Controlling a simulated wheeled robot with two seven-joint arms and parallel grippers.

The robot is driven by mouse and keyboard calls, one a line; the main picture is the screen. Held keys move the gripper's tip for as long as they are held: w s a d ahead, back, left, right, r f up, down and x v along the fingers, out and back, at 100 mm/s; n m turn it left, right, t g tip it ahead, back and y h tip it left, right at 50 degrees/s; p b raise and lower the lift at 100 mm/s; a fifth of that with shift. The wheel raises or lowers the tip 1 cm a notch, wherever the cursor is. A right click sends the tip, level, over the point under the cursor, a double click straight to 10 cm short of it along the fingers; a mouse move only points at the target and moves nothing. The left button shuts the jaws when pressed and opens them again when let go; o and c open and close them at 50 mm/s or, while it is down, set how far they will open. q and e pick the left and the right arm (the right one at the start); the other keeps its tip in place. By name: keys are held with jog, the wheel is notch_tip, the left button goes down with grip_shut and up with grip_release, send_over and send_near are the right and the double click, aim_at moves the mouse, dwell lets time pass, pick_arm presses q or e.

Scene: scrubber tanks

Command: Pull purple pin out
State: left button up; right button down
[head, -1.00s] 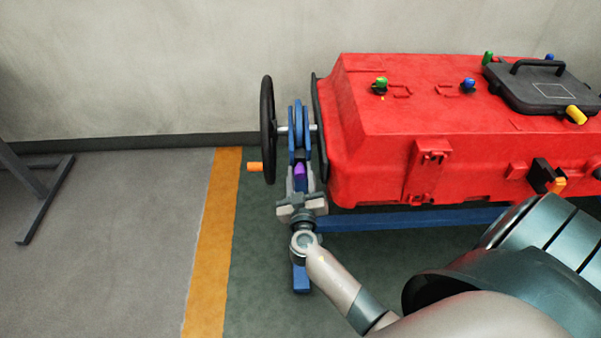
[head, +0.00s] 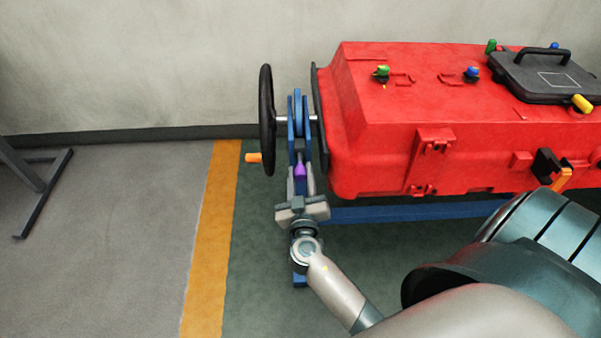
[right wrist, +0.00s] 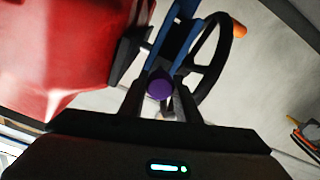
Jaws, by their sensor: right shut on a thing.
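The purple pin (head: 300,171) shows at the lower front of the blue wheel bracket (head: 298,122), beside the red tank (head: 390,120). A short dark part shows between the pin and the bracket. My right gripper (head: 302,178) is shut on the pin, with one finger on each side of it. In the right wrist view the pin's round purple end (right wrist: 160,86) sits between the fingertips, in front of the blue bracket (right wrist: 176,38). I cannot see how much of the pin is inside the bracket. My left gripper is out of view.
A black handwheel (head: 266,120) with an orange handle (head: 253,158) stands left of the bracket. A blue rail (head: 410,212) runs under the tank. An orange floor stripe (head: 212,235) lies to the left, with open floor around it.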

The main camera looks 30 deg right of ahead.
jog(key=shift+s+a+f, duration=0.1)
jog(key=shift+a+f, duration=0.05)
jog(key=shift+f, duration=0.05)
jog(key=c, duration=1.4)
grip_release()
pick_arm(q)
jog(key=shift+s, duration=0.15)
pick_arm(e)
jog(key=shift+o, duration=0.3)
jog(key=shift+s+r, duration=0.15)
jog(key=shift+r, duration=0.05)
jog(key=shift+s+a, duration=0.15)
jog(key=shift+s, duration=0.05)
jog(key=shift+s+a+f, duration=0.1)
jog(key=shift+s+a, duration=0.05)
jog(key=shift+s, duration=0.1)
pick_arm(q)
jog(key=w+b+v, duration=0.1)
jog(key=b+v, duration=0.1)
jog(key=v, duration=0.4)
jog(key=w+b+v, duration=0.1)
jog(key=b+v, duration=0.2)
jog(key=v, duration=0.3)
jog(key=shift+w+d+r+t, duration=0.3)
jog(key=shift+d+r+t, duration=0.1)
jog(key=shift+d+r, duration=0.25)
pick_arm(e)
jog(key=v, duration=1.6)
jog(key=shift+a, duration=0.2)
